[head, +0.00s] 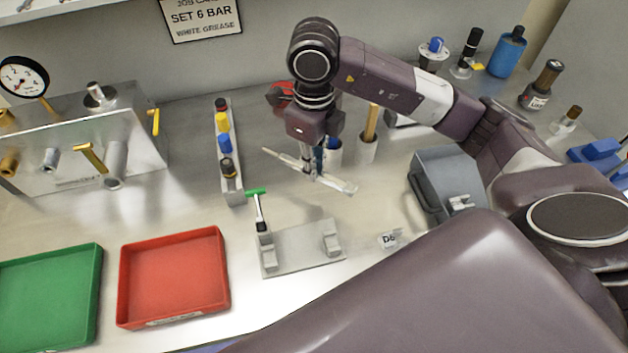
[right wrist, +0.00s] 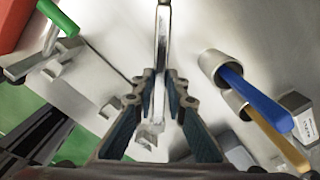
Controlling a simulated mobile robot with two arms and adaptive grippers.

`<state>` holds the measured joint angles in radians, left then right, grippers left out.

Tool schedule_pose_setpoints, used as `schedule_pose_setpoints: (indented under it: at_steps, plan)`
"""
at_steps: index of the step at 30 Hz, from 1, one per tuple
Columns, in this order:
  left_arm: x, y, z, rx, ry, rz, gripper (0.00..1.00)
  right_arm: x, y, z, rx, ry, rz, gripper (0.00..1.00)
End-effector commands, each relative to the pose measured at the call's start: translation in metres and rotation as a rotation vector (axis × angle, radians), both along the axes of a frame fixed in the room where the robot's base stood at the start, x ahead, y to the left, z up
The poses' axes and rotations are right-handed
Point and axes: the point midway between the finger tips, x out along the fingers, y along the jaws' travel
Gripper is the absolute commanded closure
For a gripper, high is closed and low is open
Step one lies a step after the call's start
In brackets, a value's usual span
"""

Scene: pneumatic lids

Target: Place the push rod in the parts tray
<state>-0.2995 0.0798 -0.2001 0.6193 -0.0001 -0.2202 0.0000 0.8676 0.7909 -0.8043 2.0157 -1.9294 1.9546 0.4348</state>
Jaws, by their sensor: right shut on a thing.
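My right gripper (head: 312,172) is shut on the push rod (head: 283,158), a long pale metal bar. It holds the rod tilted above the middle of the bench, in front of the tool cups. In the right wrist view the rod (right wrist: 162,45) runs up from between the fingers of the right gripper (right wrist: 160,83). A red tray (head: 224,299) and a green tray (head: 95,310) lie at the front left, both empty where seen. The label on the red tray is too small to read. My left gripper is not in view.
A grey fixture plate (head: 298,252) with two upright blocks stands between the red tray and my right arm. A green-handled tool (head: 257,200) rests at its left. A rack (head: 227,150) of capped bottles and a metal pneumatic box (head: 50,150) stand behind the trays.

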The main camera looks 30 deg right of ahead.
Motion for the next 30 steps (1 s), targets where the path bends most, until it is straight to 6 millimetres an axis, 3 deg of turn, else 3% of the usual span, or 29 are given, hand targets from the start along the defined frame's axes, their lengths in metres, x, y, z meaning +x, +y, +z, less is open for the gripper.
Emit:
schedule_pose_setpoints:
  at_steps: [6, 15, 21, 30]
  plan:
    - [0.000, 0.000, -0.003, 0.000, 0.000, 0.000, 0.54, 0.002, 0.000, 0.052, -0.001, -0.009, 0.001, 1.00]
    - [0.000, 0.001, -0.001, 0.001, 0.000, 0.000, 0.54, 0.001, 0.000, 0.099, 0.000, -0.006, -0.001, 1.00]
    - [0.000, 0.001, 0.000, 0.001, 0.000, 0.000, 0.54, 0.001, 0.000, 0.119, 0.000, -0.004, 0.000, 1.00]
    - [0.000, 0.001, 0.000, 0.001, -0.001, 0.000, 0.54, 0.000, 0.000, 0.129, 0.001, -0.001, -0.001, 1.00]
